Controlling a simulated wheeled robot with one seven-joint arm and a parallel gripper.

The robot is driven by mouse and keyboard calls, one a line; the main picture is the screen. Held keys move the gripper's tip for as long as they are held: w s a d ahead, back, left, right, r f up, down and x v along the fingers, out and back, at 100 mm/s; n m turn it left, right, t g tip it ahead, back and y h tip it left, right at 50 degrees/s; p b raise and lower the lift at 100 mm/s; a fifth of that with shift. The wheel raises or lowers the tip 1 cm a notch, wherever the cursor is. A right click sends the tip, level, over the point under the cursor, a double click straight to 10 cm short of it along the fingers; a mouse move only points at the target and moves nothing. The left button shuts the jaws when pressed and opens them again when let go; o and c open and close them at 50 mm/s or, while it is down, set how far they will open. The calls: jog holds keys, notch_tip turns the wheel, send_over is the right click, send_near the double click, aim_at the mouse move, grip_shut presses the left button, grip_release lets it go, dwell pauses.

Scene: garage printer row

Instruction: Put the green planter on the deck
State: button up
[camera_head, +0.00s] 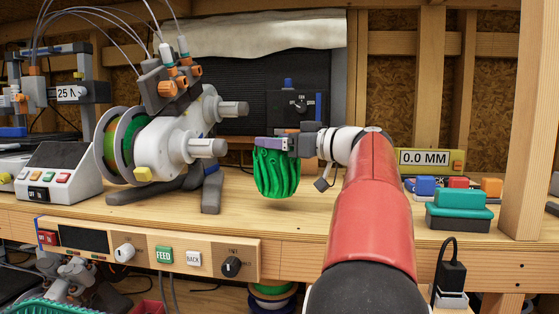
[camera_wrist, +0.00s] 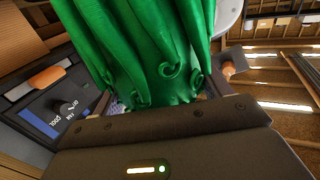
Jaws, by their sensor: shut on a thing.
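The green planter (camera_head: 277,173) has a ribbed, wavy wall and is in the middle of the head view. My gripper (camera_head: 277,144) is shut on its upper part, and the planter hangs below the jaws, roughly upright. It appears to be held just above the wooden bench top (camera_head: 315,213), but I cannot tell the exact gap. In the wrist view the planter (camera_wrist: 150,45) fills the upper middle, with curled details near the gripper (camera_wrist: 165,108). No surface is clearly marked as the deck.
A white spool machine (camera_head: 175,145) with grey feet stands close left of the planter. A black box with a dial (camera_head: 298,105) is behind. Right of my arm are a teal-topped block (camera_head: 459,203), small coloured blocks and a yellow gauge (camera_head: 430,161). Bare bench lies around the planter.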

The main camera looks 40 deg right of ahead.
aim_at(281, 154)
jog(key=shift+f, duration=1.6)
jog(key=shift+f+b, duration=0.25)
jog(key=shift+b, duration=0.3)
jog(key=o, duration=1.4)
jog(key=shift+r, duration=0.1)
jog(key=shift+c, duration=0.2)
jog(key=shift+r, duration=0.1)
jog(key=shift+s+d+r+p, duration=0.1)
jog(key=shift+s+p, duration=0.05)
jog(key=shift+p, duration=0.2)
jog(key=b+v, duration=0.1)
jog(key=v, duration=1)
jog(key=shift+s, duration=0.35)
